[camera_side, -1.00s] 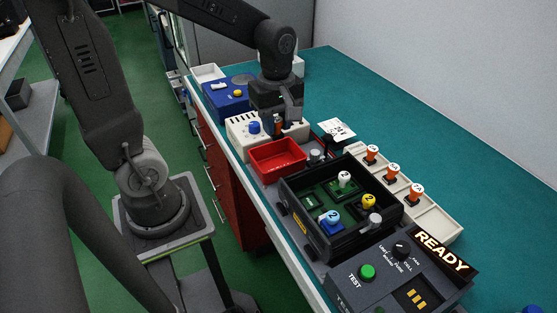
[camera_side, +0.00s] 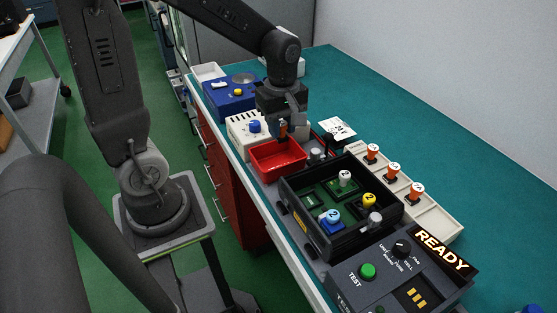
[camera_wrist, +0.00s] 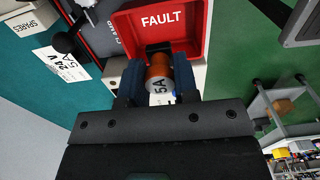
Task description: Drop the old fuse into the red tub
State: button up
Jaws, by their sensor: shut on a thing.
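The old fuse, an orange cylinder with a white end marked 5A (camera_wrist: 159,76), is held between the two dark fingers of my gripper (camera_wrist: 158,82) in the wrist view. The red tub (camera_wrist: 200,18), labelled FAULT inside, lies just beyond the fuse there. In the side view, my gripper (camera_side: 283,130) is above the back edge of the red tub (camera_side: 277,168), with a bit of the orange fuse (camera_side: 283,130) showing between the fingers. The tub's visible floor is empty.
A black tray (camera_side: 300,212) with white, yellow and blue plugs stands in front of the tub. A cream rack (camera_side: 432,220) holds several orange fuses at right. A white box with a blue knob (camera_side: 241,131) and a blue box (camera_side: 222,101) stand behind. The READY panel (camera_side: 442,252) is nearest.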

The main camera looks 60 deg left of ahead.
jog(key=shift+f, duration=0.8)
jog(key=o, duration=1)
notch_tip(320, 180, up, 14)
jog(key=shift+f, duration=0.1)
